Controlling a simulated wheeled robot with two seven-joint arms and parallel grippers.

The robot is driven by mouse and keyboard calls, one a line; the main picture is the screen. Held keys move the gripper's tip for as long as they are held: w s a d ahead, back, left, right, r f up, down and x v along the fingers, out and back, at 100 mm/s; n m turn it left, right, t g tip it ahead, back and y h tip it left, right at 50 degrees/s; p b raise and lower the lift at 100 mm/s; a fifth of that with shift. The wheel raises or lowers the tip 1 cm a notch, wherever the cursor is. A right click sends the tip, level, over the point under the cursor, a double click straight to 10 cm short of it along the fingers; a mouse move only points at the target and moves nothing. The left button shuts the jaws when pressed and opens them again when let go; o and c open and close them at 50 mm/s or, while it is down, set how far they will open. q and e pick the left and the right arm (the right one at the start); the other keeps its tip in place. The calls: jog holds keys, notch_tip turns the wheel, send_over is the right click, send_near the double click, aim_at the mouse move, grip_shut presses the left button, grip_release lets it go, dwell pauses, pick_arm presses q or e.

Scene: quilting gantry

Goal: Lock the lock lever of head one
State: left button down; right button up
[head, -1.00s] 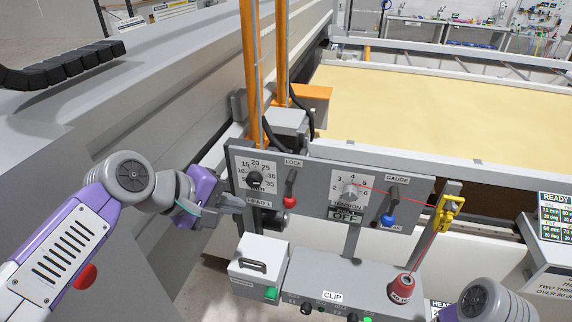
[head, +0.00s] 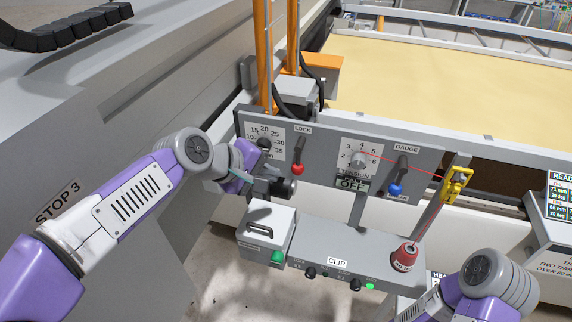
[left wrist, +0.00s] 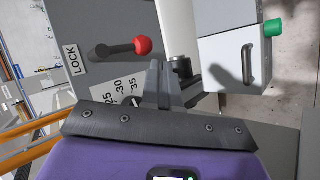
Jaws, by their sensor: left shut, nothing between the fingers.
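The head one panel (head: 245,125) carries a LOCK label (head: 303,129) and, below it, the lock lever with a red knob (head: 297,169). The lever hangs down, knob lowest. In the left wrist view the red knob (left wrist: 143,46) and its dark stem lie just beyond my fingertips, to their left. My left gripper (head: 266,187) is shut and empty, low in front of the panel's left part, left of and below the knob. Its shut fingers show in the left wrist view (left wrist: 163,80), apart from the knob. My right gripper is not in view; only part of that arm shows at lower right.
A numbered dial (head: 264,143) sits left of the lever. A white box with a handle (head: 265,225) and the CLIP box (head: 340,250) stand below. A dark cylinder (head: 287,188) sits near my fingers.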

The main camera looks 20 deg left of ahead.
aim_at(294, 167)
pick_arm(q)
jog(key=w+d, duration=0.1)
jog(key=w, duration=0.1)
jog(key=w+d+p, duration=0.1)
jog(key=shift+w+d+f, duration=0.15)
jog(key=shift+d+f, duration=0.1)
jog(key=shift+d, duration=0.05)
jog(key=shift+w+d, duration=0.1)
jog(key=shift+w, duration=0.15)
jog(key=shift+f, duration=0.1)
